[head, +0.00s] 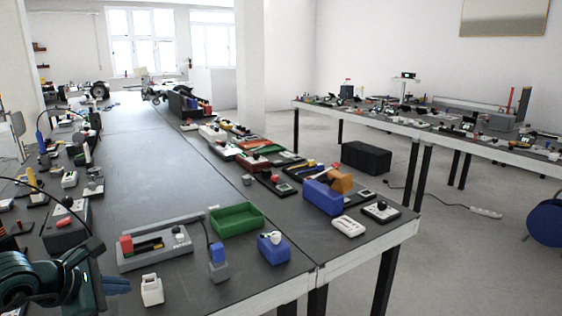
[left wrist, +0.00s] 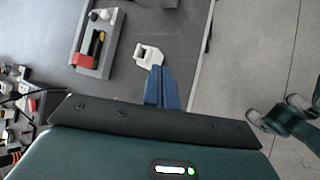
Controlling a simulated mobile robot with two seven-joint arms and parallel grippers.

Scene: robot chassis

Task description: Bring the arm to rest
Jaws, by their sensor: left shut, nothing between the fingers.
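My left gripper (head: 117,285) shows at the lower left of the head view, with blue fingers on a dark green arm. In the left wrist view its blue fingers (left wrist: 161,88) are together, with nothing held between them. A small white block (head: 151,290) with an opening in its top stands on the table just right of the fingers in the head view. In the left wrist view the white block (left wrist: 149,56) lies just beyond the fingertips. My right gripper is not in the head view; dark green links at the right of the left wrist view do not clearly show it.
A grey tray (head: 155,249) with a red block is behind the white block. A green bin (head: 237,220), a blue-grey device (head: 218,262) and a blue block (head: 273,248) stand nearby. The dark table (head: 150,170) has a clear middle strip. Other devices line both sides.

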